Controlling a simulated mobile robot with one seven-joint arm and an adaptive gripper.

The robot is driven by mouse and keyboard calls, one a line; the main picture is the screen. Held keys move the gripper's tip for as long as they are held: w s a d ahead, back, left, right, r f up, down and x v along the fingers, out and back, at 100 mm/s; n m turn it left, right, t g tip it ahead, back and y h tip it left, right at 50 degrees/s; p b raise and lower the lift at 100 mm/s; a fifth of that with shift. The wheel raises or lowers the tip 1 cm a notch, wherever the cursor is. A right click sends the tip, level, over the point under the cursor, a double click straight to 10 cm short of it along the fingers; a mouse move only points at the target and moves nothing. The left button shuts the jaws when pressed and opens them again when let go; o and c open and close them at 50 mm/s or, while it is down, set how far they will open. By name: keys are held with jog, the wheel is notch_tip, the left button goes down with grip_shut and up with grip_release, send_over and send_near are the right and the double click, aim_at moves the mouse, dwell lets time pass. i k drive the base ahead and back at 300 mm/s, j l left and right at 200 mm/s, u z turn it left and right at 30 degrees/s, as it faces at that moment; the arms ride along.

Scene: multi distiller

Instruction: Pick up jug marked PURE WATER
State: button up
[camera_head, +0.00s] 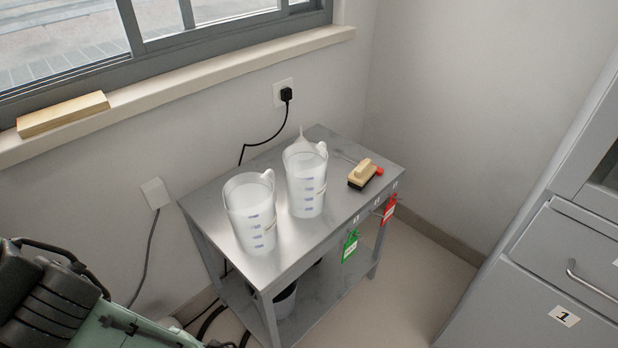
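Two white translucent jugs with blue level marks stand upright on a grey metal table (222,192). The nearer jug (252,215) is on the left, and the other jug (306,182) is behind it to the right. They stand apart, each with a handle at its upper right. No PURE WATER marking is readable on either jug, so I cannot tell which one it is. My gripper is not in view.
Green (350,246) and red (389,210) tags hang from the front edge. A grey cabinet (550,260) stands right. A bucket (284,300) sits on the lower shelf. Floor between table and cabinet is clear.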

aim_at(304, 164)
jog(key=i+l, duration=0.1)
jog(key=l, duration=0.2)
jog(key=i+l, duration=0.1)
jog(key=l, duration=0.15)
jog(key=i+l, duration=0.1)
jog(key=l, duration=0.2)
jog(key=i, duration=0.5)
